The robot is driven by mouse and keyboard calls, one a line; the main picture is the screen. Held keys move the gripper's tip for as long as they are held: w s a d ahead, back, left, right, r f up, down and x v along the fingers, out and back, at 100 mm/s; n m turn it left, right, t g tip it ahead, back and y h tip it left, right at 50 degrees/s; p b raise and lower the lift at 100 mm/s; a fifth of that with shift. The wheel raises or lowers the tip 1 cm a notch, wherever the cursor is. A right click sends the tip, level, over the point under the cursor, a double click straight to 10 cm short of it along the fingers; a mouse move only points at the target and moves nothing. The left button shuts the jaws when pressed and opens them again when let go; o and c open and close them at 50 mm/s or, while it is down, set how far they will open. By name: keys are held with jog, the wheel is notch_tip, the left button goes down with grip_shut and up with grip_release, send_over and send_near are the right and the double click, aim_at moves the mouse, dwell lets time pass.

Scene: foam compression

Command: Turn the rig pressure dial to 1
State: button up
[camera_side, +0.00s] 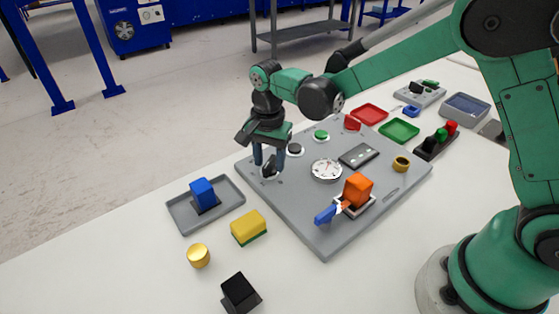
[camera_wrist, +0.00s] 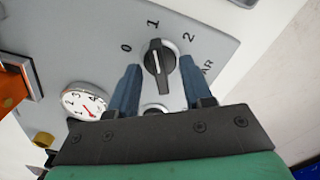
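The pressure dial is a black round knob (camera_wrist: 159,60) with a raised grip bar, on the grey rig panel (camera_wrist: 208,35). The marks 0, 1 and 2 and part of the word BAR are printed around it. The bar's far end lies toward the 1; I cannot tell for sure which end is the pointer. My gripper (camera_wrist: 158,76) is open, with one blue finger on each side of the knob and gaps showing between. In the side view my gripper (camera_side: 269,162) is low over the panel's left corner, and its fingers partly hide the knob (camera_side: 270,170).
A round white gauge (camera_side: 326,169) and black and green buttons (camera_side: 321,135) sit near the dial on the panel. An orange block (camera_side: 357,190) stands in a clamp. A tray with a blue block (camera_side: 202,193) and a yellow sponge (camera_side: 248,228) lie off the panel.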

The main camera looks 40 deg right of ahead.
aim_at(270, 161)
jog(key=shift+r, duration=2.85)
jog(key=s+d+r+n+t, duration=0.2)
jog(key=s+d+n+t, duration=0.1)
jog(key=s+n, duration=0.3)
jog(key=s+d+r+n+t, duration=0.2)
jog(key=s+d+n+t, duration=0.2)
jog(key=s+n, duration=0.1)
jog(key=shift+s+r+n, duration=0.4)
jog(key=shift+n, duration=0.1)
jog(key=shift+d, duration=0.1)
